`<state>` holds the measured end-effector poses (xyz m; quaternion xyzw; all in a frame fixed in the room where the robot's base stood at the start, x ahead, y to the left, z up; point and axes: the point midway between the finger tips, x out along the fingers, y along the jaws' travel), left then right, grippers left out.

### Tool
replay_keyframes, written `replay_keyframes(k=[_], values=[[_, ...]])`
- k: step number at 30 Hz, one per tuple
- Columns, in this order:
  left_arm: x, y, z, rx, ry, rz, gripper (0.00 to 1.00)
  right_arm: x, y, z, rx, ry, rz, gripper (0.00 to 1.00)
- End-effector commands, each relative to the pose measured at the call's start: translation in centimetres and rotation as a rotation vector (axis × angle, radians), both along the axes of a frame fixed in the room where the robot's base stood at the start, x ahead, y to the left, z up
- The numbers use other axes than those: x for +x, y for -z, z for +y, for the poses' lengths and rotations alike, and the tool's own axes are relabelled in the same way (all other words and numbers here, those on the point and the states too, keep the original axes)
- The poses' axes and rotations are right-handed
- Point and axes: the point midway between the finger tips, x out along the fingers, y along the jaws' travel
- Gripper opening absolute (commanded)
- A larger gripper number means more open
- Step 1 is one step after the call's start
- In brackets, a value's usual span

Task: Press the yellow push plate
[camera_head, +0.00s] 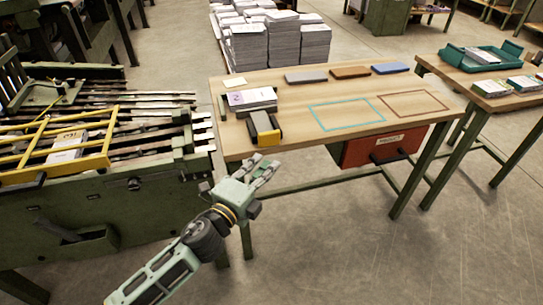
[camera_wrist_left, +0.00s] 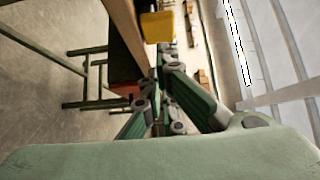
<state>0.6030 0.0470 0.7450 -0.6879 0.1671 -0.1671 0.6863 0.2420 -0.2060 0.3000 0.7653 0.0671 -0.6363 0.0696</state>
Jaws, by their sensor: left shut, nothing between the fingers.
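The yellow push plate (camera_head: 268,138) is on the front of a small dark device (camera_head: 263,121) at the front left edge of the wooden table. In the left wrist view the yellow plate (camera_wrist_left: 158,27) shows at the top, just beyond the fingers. My left gripper (camera_head: 268,172) is shut and empty. It is in front of the table edge, a little below the plate in the head view and apart from it. My right gripper is not in view.
A stack of printed sheets (camera_head: 252,101) lies behind the device on the table (camera_head: 290,105). Blue (camera_head: 337,115) and brown (camera_head: 414,103) outlines mark clear tabletop. A red drawer (camera_head: 382,146) hangs below. A machine with a yellow frame (camera_head: 107,137) stands left.

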Motion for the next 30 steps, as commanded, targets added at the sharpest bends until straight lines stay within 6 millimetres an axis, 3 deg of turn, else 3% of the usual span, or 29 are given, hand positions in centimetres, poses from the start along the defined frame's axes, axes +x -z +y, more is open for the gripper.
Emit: replay_keyframes(k=[3,9,30], values=[[-1.9,0.1,0.9,0.000,0.002,0.001,0.00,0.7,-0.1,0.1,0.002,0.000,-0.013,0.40],[-3.7,0.0,1.8,0.000,0.002,0.000,0.00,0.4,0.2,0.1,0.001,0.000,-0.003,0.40],[-3.9,0.0,1.8,-0.001,0.002,0.000,0.00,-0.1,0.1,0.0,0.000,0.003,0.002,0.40]])
